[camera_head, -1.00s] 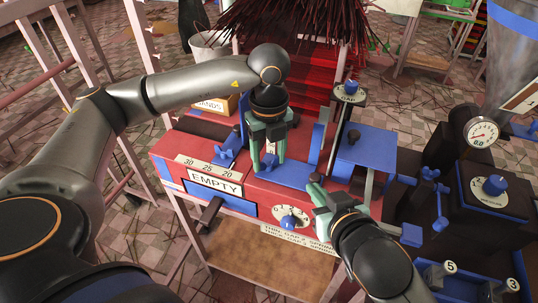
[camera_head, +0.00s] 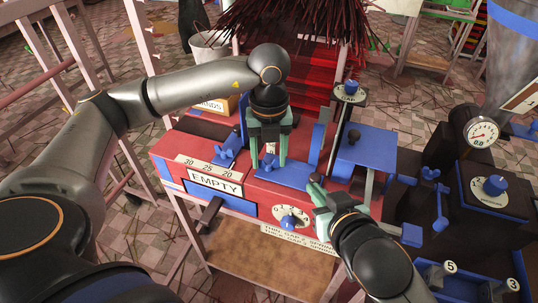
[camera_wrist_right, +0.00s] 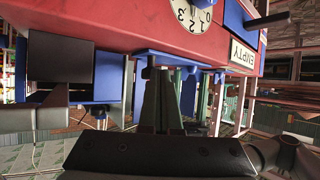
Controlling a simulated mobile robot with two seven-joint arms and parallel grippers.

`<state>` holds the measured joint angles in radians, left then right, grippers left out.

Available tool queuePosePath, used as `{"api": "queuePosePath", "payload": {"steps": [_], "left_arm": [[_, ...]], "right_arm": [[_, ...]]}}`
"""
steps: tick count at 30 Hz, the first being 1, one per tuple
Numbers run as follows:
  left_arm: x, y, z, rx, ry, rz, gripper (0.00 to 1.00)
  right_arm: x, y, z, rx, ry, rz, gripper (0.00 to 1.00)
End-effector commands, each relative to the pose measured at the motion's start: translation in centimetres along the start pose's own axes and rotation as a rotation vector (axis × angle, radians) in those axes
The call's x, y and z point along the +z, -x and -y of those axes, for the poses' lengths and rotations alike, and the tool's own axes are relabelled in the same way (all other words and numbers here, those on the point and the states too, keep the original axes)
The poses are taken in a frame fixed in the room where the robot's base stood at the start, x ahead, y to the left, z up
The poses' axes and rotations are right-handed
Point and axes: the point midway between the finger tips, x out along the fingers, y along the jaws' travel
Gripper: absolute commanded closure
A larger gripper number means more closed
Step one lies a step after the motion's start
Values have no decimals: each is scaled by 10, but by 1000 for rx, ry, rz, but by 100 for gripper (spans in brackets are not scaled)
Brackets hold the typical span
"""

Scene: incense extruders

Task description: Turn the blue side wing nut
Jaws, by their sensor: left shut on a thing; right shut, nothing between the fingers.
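A blue wing-nut-shaped part (camera_head: 229,148) sits on top of the red extruder (camera_head: 290,195), just left of my left gripper. Another blue winged part (camera_head: 441,192) is on the dark machine at the right. I cannot tell which is the side wing nut. My left gripper (camera_head: 270,160) points down over the extruder. Its green fingers are apart, with a small blue part between them, mostly hidden. My right gripper (camera_head: 318,183) is shut and empty at the extruder's front right. Its green fingers show in the right wrist view (camera_wrist_right: 152,85), below a blue plate.
A blue dial knob (camera_head: 290,221) and an EMPTY label (camera_head: 214,183) are on the extruder's front. Dark incense sticks (camera_head: 295,25) rise behind. The dark machine (camera_head: 490,200) fills the right side.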

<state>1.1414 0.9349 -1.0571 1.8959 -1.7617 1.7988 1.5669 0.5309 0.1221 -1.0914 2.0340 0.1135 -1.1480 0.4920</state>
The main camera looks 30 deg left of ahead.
Motion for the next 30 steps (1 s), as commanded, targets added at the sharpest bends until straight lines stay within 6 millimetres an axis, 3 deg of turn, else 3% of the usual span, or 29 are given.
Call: {"api": "queuePosePath", "payload": {"steps": [15, 30], "left_arm": [[-1, 1, 0, 0, -309, -1, 98], [-1, 1, 0, -1, -355, -1, 98]], "right_arm": [[0, 0, 0, 1, 0, 0, 100], [0, 0, 0, 1, 0, 0, 100]]}}
